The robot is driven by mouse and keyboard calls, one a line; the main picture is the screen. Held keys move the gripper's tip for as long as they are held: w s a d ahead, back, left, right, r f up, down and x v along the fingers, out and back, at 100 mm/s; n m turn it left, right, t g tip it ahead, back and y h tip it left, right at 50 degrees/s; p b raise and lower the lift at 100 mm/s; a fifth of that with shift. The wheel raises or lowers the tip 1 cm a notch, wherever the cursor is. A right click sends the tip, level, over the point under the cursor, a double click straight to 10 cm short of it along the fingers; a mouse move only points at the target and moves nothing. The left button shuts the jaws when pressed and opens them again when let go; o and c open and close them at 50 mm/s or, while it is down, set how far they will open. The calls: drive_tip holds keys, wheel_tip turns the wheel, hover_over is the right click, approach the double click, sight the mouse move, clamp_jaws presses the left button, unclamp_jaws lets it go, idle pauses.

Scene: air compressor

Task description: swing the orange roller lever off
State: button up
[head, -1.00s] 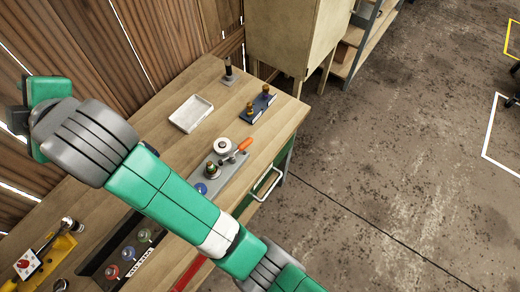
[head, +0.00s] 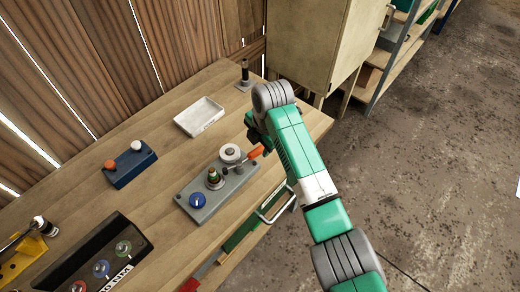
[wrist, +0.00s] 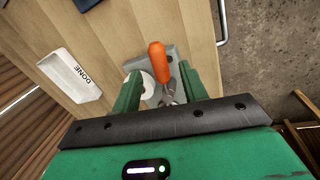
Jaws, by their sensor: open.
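The orange roller lever (head: 256,152) points to the right from a grey plate (head: 206,206) on the bench. The plate also carries a white round roller (head: 230,154), a brass-and-green fitting (head: 214,178) and a blue knob (head: 197,200). My gripper (head: 257,133) is just above the lever's handle; its fingers are partly hidden in the head view. In the wrist view, my gripper (wrist: 160,76) is open, with the orange handle (wrist: 157,58) showing between its two green fingers. I cannot tell whether either finger touches it. The white roller is partly behind the left finger.
A white tray (head: 199,116) marked DONE in the wrist view lies behind the plate. A dark post (head: 244,72) stands at the bench's back. A blue box (head: 130,165) with an orange and a white button is to the left. A cabinet (head: 315,45) stands beyond the bench.

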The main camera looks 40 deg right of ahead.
sight(259, 150)
drive_tip(key=f, duration=0.3)
drive_tip(key=shift+w+f, duration=0.25)
drive_tip(key=shift+w, duration=0.15)
clamp_jaws()
drive_tip(key=shift+s+r, duration=0.1)
